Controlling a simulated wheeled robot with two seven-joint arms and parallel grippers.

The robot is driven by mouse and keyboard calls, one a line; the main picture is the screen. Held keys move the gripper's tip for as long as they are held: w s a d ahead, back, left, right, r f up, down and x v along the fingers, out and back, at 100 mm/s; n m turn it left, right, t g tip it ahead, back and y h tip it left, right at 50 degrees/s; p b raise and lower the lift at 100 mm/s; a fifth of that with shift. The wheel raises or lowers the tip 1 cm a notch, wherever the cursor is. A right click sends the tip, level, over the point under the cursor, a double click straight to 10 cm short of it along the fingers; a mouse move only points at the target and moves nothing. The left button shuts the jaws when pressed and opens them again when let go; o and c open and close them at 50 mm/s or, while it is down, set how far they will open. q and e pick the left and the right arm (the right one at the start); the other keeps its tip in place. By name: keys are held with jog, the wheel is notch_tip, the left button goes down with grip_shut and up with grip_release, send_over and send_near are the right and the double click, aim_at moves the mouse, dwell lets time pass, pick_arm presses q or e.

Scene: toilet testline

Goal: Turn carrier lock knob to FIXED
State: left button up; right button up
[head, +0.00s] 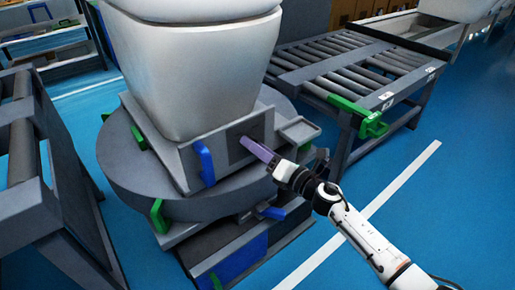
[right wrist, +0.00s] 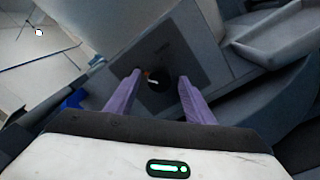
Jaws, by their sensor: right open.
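The carrier lock knob (right wrist: 158,78) is a small dark round knob with an orange-and-white mark, on a dark grey plate (right wrist: 172,62) in the right wrist view. In the head view the plate (head: 240,142) is on the front of the grey carrier (head: 185,160), and my gripper partly covers it. My right gripper (right wrist: 157,92) has purple fingers, open and spread to either side of the knob. In the head view the right gripper (head: 250,145) reaches the plate from the right. I cannot tell whether the fingers touch the knob. The lettering on the plate is too small to read. My left gripper is not in view.
A white toilet (head: 195,65) stands on the carrier, above a round grey turntable (head: 120,165). A blue lever (head: 206,163) is left of the plate. A roller conveyor (head: 350,70) stands at the back right. Blue floor (head: 450,190) is clear at the right.

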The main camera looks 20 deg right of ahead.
jog(key=c, duration=1)
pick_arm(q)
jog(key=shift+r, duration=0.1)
pick_arm(e)
jog(key=shift+c, duration=0.2)
